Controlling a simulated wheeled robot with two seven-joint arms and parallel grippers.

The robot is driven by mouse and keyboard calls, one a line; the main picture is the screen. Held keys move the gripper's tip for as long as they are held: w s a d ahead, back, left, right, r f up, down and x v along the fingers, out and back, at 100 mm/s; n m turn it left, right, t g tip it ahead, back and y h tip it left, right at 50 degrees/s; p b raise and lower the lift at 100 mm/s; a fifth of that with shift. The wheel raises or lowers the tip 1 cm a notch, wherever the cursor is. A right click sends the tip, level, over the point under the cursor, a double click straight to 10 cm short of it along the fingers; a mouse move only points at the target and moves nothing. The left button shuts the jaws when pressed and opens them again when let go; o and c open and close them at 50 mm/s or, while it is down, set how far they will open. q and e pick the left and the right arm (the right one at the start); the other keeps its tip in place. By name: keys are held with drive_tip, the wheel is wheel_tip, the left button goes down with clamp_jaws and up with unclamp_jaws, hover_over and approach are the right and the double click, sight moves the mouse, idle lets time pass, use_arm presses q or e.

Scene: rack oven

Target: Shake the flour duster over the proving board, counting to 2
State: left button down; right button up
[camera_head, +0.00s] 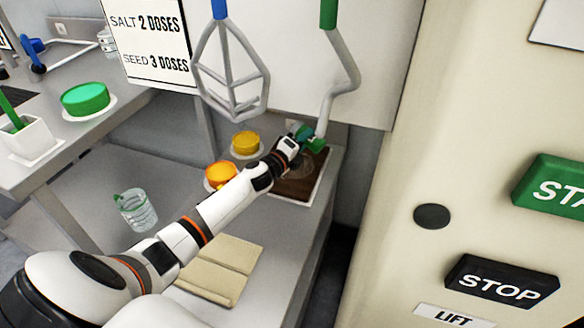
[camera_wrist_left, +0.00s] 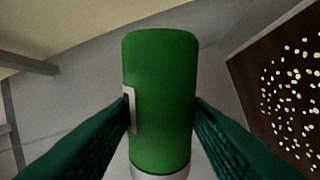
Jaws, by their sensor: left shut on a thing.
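My left gripper (camera_head: 302,134) is shut on a green cylinder, the flour duster (camera_wrist_left: 160,95), which fills the middle of the left wrist view between the two dark green fingers. It has a pale label on its side and a light band at its lower end. In the head view a small green part of the duster (camera_head: 317,145) shows by the fingertips. A dark brown board (camera_head: 300,188) lies below and beside my gripper, at the far end of the counter. In the left wrist view, a brown surface with pale specks (camera_wrist_left: 285,95) is at the right. My right gripper is not in view.
A whisk (camera_head: 230,75) and a hook (camera_head: 340,80) hang above. Yellow (camera_head: 245,142) and orange (camera_head: 220,174) tubs, a clear jug (camera_head: 136,210) and a folded cloth (camera_head: 222,268) stand or lie on the counter. A cream panel with buttons (camera_head: 440,160) is at right.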

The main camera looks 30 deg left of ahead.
sight(291, 130)
use_arm(q)
drive_tip(key=shift+r, duration=0.1)
